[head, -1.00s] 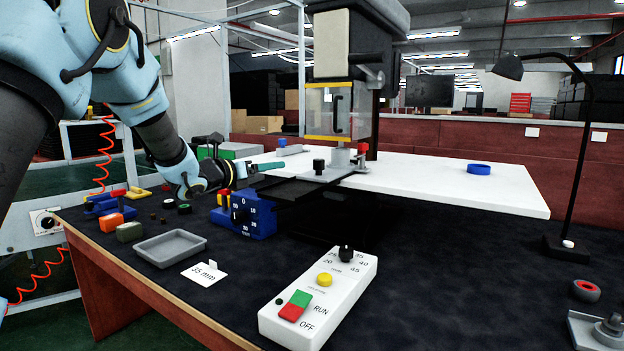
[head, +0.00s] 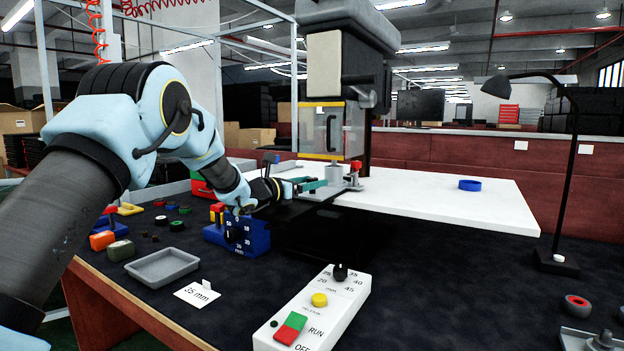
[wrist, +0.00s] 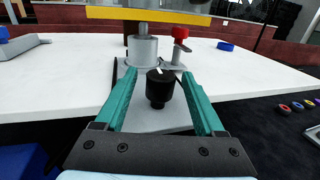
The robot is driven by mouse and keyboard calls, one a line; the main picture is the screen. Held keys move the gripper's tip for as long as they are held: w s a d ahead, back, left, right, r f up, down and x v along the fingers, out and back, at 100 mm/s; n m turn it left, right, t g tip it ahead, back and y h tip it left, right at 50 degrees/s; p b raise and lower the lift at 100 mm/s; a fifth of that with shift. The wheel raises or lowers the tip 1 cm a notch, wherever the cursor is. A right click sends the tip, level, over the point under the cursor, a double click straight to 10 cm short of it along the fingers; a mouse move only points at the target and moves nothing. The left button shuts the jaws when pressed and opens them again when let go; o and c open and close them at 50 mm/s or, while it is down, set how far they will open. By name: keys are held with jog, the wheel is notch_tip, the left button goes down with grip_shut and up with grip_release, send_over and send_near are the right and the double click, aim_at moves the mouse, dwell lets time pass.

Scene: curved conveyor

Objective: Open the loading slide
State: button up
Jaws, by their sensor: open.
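The loading slide shows in the wrist view as a grey plate (wrist: 165,121) with a black knob (wrist: 158,92) standing upright on it. My gripper (wrist: 156,80) is open, its two teal fingers on either side of the knob with gaps showing. In the head view my gripper (head: 312,185) reaches in from the left over the dark rails (head: 283,212) below the drill press guard (head: 325,132). I cannot make out the black knob in the head view. A grey cylinder (wrist: 142,52) stands on the plate beyond the knob.
A red-topped clamp (wrist: 180,34) stands just right of the grey cylinder. A white table (head: 430,198) with a blue ring (head: 470,185) extends right. A blue dial block (head: 238,237), grey tray (head: 162,267) and control box (head: 315,312) stand in front.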

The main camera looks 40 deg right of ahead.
jog(key=shift+d, duration=0.35)
jog(key=shift+c, duration=0.4)
grip_shut()
dwell(0.9)
